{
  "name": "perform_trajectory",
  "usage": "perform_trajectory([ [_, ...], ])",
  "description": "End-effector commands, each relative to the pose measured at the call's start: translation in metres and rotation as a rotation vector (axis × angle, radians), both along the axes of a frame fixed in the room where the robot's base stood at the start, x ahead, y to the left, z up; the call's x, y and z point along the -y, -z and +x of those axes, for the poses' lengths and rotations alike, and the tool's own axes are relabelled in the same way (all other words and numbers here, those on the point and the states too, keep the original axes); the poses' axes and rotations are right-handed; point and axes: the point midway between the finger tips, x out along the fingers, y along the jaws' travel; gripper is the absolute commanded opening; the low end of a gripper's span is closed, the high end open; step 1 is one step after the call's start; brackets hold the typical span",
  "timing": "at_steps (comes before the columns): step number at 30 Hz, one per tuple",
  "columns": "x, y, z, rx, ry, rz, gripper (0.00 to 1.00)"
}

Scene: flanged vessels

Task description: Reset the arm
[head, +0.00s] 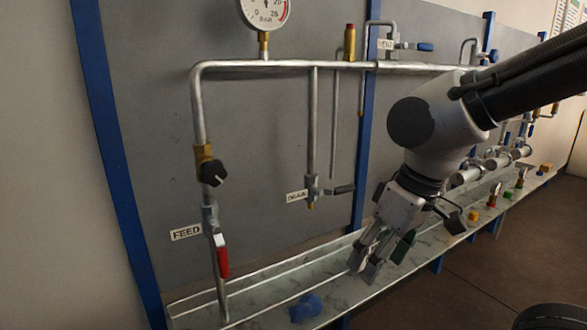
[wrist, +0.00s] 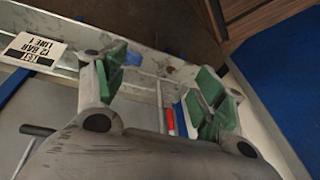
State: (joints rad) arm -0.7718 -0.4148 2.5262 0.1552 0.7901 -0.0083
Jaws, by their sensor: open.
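My arm reaches in from the upper right of the head view. My gripper (head: 372,262) hangs with its fingers pointing down over the long shelf (head: 262,308) at the foot of the grey panel. In the wrist view the gripper (wrist: 160,85) shows two fingers with green inner pads, spread apart. Nothing is between them. I cannot tell in the head view whether the fingertips touch the shelf.
A blue crumpled item (head: 306,307) lies on the shelf left of my gripper. The drain valve handle (head: 344,189), red feed valve handle (head: 222,256) and pressure gauge (head: 264,12) are on pipes along the panel. Small coloured items (head: 474,215) stand farther right.

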Motion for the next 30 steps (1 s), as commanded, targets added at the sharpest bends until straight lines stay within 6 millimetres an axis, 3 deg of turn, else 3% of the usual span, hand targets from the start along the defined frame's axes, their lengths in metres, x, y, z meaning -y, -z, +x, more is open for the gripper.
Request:
perform_trajectory([
  [1,0.037,-0.009,0.004,0.005,0.076,-0.033,0.70],
  [3,0.083,-0.020,0.004,0.015,0.177,-0.077,0.70],
  [6,0.137,-0.036,0.001,0.060,0.329,-0.103,0.70],
  [9,0.174,-0.050,-0.002,0.121,0.479,-0.089,0.70],
  [12,0.198,-0.059,-0.009,0.160,0.598,-0.076,0.70],
  [18,0.220,-0.063,-0.016,0.179,0.705,-0.076,0.70],
  [30,0.221,-0.063,-0.016,0.178,0.710,-0.075,0.70],
])
